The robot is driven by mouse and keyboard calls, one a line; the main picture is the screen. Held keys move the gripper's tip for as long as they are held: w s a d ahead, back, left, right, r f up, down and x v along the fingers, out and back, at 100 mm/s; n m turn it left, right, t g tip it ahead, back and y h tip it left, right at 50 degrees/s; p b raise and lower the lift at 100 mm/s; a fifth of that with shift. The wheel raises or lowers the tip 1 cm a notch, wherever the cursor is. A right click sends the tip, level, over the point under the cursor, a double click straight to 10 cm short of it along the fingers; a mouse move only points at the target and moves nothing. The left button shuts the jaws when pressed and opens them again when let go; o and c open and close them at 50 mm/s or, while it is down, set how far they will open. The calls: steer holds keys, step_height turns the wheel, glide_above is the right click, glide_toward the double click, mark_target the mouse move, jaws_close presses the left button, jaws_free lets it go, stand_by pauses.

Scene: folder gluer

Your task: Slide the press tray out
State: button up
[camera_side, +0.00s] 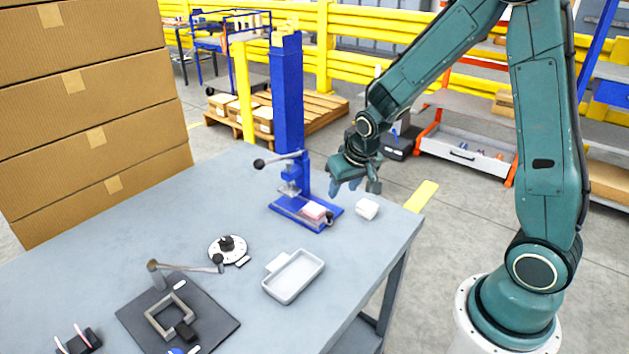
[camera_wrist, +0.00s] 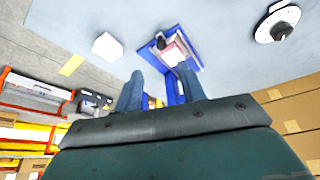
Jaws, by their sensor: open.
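The blue press (camera_side: 287,95) stands at the back of the grey table, with a lever ending in a black knob on its left. Its tray (camera_side: 300,213) lies low in the blue base, with a pink block (camera_side: 314,210) on it and a dark knob at its front right. My gripper (camera_side: 350,188) is open and empty, above and to the right of the press base, apart from the tray.
A small white block (camera_side: 367,208) sits right of the press near the table edge. A white open tray (camera_side: 293,276), a round dial (camera_side: 228,248) and a dark fixture plate (camera_side: 178,318) with a lever lie nearer. Cardboard boxes (camera_side: 95,110) stand at left. The table between is clear.

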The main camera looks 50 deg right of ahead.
steer(key=shift+v, duration=1.2)
steer(key=shift+r, duration=0.1)
steer(key=s+a+r+n+y, duration=0.1)
steer(key=s+a+r+n, duration=0.1)
steer(key=s+a+r, duration=0.2)
steer(key=s+a+r+n+t, duration=0.1)
steer(key=s+a+r+n, duration=0.1)
steer(key=s+r, duration=0.9)
steer(key=s+a, duration=0.1)
steer(key=s, duration=0.4)
steer(key=shift+a+n+t+y, duration=0.3)
steer(key=shift+a+y, duration=0.05)
steer(key=shift+y, duration=0.05)
